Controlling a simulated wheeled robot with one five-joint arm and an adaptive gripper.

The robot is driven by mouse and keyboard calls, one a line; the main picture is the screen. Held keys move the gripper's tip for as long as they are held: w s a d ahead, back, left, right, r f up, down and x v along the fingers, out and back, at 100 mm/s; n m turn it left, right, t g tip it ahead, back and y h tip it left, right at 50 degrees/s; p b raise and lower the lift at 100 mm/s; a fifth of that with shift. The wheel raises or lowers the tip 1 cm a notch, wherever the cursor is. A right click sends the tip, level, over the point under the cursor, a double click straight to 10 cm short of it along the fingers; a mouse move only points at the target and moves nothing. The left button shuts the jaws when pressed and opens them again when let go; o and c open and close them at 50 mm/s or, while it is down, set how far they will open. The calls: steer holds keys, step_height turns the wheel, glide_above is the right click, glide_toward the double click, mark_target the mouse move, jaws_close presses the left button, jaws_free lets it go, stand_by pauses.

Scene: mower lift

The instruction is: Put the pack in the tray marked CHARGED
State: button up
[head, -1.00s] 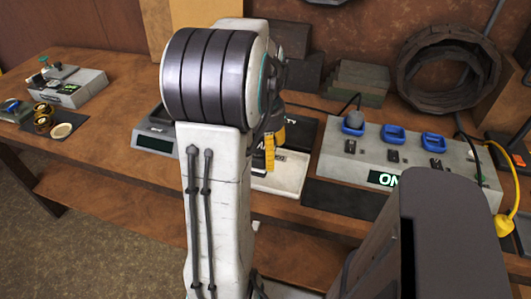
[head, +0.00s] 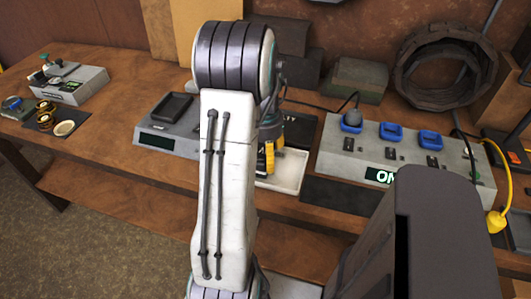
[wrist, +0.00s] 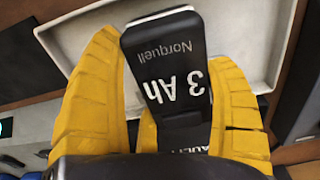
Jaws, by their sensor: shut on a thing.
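My gripper (head: 268,158) has yellow ribbed fingers, which also show in the wrist view (wrist: 165,110). It is shut on a black pack (wrist: 165,55) printed "Norquell" and "3 Ah". The pack is mostly hidden by my arm in the head view. A shallow white tray (head: 290,178) lies under and around the gripper on the bench. Its rim (wrist: 268,78) frames the pack in the wrist view. I cannot tell whether the pack touches the tray floor. Partly covered white letters like "AULT" show beside the pack; no CHARGED mark is readable.
A grey unit (head: 395,150) with blue sockets and a lit display stands right of the tray. A grey device with a dark pan (head: 170,115) stands left. Brass rings (head: 45,115) lie far left. A yellow plug (head: 497,222) hangs at the right edge.

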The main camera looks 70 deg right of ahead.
stand_by(0.3)
steer(key=o, duration=1.2)
steer(key=shift+f, duration=0.1)
step_height(320, 180, up, 10)
steer(key=shift+f+p, duration=0.2)
steer(key=shift+p, duration=0.1)
steer(key=shift+r+b, duration=0.35)
steer(key=shift+r, duration=1)
